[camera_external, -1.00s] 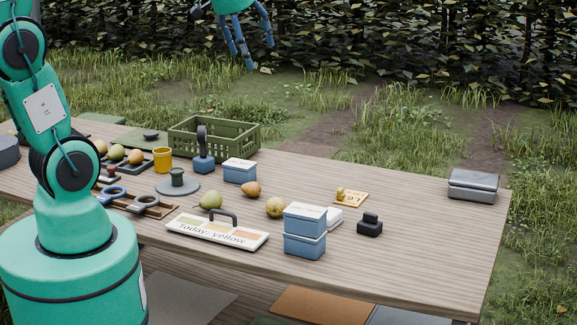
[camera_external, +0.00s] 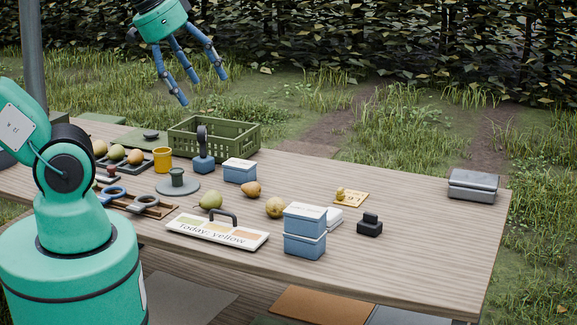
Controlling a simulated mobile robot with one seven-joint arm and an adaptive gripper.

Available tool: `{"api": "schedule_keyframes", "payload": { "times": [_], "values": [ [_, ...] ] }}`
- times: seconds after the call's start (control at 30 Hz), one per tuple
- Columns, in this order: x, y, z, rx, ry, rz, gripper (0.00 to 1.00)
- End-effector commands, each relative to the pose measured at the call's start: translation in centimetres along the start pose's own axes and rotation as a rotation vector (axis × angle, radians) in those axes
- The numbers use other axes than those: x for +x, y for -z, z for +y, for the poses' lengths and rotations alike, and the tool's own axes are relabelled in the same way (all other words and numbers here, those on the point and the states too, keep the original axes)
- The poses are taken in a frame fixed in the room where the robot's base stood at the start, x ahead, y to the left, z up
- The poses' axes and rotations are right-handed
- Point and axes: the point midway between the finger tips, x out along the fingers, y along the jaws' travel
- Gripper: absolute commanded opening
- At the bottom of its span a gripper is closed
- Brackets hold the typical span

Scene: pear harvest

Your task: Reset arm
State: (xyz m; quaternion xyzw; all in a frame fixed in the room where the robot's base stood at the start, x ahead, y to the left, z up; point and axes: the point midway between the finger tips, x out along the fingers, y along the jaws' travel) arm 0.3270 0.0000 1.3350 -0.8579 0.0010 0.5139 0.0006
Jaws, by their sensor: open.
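My gripper (camera_external: 192,88) hangs in the air above and behind the green crate, at the upper left of the view. Its blue fingers are spread and nothing is between them. It is well clear of the table (camera_external: 420,225). My base stands at the left front of the table, and the upper part of the arm runs out of the picture.
A green crate (camera_external: 226,140) stands at the back. Several pears lie about, one green (camera_external: 210,200). A sign (camera_external: 217,234) reads "Today: yellow". Blue boxes (camera_external: 304,245), a yellow cup (camera_external: 162,160) and a grey case (camera_external: 473,185) stand around. The table's right part is mostly clear.

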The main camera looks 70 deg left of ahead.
Motion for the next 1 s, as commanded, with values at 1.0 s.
{"api": "schedule_keyframes", "payload": {
  "times": [1.0],
  "values": [
    [2.3, -1.2, -0.1, -0.002, 0.001, 0.0, 0.72]
  ]
}}
